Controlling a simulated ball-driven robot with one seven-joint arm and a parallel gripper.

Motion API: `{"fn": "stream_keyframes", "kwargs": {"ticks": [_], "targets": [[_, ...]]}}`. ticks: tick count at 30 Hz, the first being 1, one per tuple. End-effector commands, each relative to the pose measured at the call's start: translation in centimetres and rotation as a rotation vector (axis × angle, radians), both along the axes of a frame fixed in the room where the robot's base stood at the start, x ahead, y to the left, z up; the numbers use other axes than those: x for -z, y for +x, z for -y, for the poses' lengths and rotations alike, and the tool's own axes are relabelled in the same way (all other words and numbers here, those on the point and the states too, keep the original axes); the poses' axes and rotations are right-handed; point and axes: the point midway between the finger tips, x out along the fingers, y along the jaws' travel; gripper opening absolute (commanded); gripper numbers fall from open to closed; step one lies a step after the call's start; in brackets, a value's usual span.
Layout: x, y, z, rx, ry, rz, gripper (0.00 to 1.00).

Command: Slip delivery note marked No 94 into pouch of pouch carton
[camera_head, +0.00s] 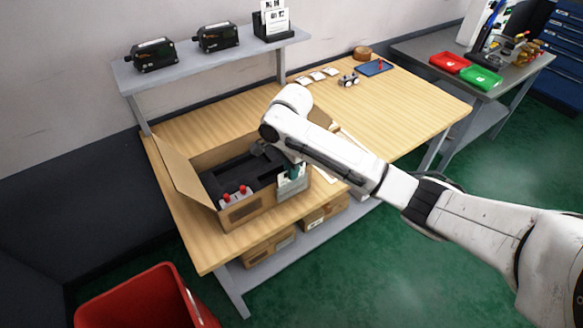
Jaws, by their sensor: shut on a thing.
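The open pouch carton (262,214) stands on the left part of the wooden bench, with its flaps up and dark foam inside. My gripper (293,172) points down at the carton's right front corner, partly hidden by my arm. It is shut on a small pale slip with dark print, the delivery note (292,184), held upright against or just in front of the carton wall. Its number is too small to read. I cannot tell the pouch apart from the note, nor whether the note is inside it.
Red-topped parts (236,193) sit in the carton's front left. A shelf (215,65) behind carries two dark devices and a card holder (273,22). Small items lie at the bench's back; its right part (420,105) is clear. A red bin (145,300) stands at front left.

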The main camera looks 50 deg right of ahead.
Motion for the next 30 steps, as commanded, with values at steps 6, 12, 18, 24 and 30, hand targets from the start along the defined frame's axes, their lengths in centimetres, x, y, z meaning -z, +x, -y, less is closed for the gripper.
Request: {"fn": "stream_keyframes", "kwargs": {"ticks": [6,12,18,24,30], "targets": [[0.1,0.0,0.0,0.0,0.0,0.0,0.21],[0.1,0.0,0.0,0.0,0.0,0.0,0.36],[0.1,0.0,0.0,0.0,0.0,0.001,0.36],[-1.6,0.1,-0.1,-0.001,0.0,0.003,0.36],[-5.4,0.1,-0.1,-0.002,0.0,0.004,0.36]]}}
